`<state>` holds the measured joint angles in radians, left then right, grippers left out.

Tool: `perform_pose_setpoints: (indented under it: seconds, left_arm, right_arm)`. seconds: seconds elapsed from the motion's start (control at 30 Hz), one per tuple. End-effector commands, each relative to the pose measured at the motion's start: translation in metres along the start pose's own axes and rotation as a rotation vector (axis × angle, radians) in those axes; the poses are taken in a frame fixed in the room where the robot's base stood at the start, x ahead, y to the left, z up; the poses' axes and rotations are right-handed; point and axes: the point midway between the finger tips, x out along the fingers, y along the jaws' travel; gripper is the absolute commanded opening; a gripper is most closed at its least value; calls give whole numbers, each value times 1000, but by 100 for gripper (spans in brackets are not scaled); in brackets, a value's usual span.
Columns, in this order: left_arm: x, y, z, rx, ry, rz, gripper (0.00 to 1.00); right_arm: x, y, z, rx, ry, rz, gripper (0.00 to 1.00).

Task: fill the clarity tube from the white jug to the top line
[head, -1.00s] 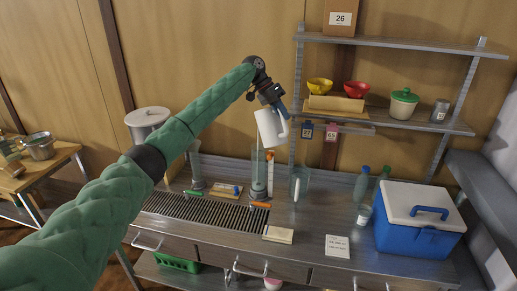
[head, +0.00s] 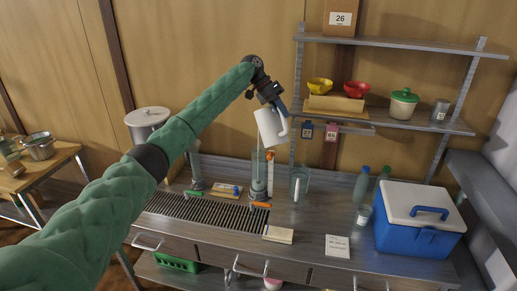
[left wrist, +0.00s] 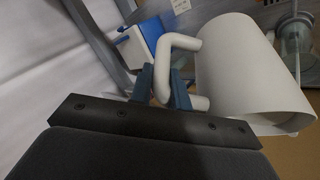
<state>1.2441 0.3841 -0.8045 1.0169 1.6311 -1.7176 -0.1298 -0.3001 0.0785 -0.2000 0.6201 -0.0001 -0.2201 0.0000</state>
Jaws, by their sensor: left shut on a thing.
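My left gripper (head: 276,104) is shut on the handle of the white jug (head: 268,128). In the left wrist view the fingers (left wrist: 168,88) close around that handle, beside the jug's body (left wrist: 245,70). The jug is tilted, its mouth to the left, above a tall clear tube (head: 258,172) standing on the bench with an orange piece at its foot. A thin pale streak runs from the jug's lip towards the tube's mouth. The tube also shows in the left wrist view (left wrist: 293,38). Its lines and liquid level are too small to read. My right gripper is out of view.
Another clear tube (head: 195,168) with a green piece at its foot stands left. A glass vessel (head: 300,182) stands just right. A blue cooler (head: 415,235), bottles and a white card (head: 337,246) are farther right. Shelves (head: 390,122) hang above.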

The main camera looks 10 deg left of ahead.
Motion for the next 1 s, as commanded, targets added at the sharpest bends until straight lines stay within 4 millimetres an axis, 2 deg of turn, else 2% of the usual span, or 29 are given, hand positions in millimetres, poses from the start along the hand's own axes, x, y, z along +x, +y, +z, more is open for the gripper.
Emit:
perform_pose_setpoints:
  seconds: [1.0]
  left_arm:
    - [-17, 4, -7, -32, 1, 91, 0]
  right_arm:
    - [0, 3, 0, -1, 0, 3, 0]
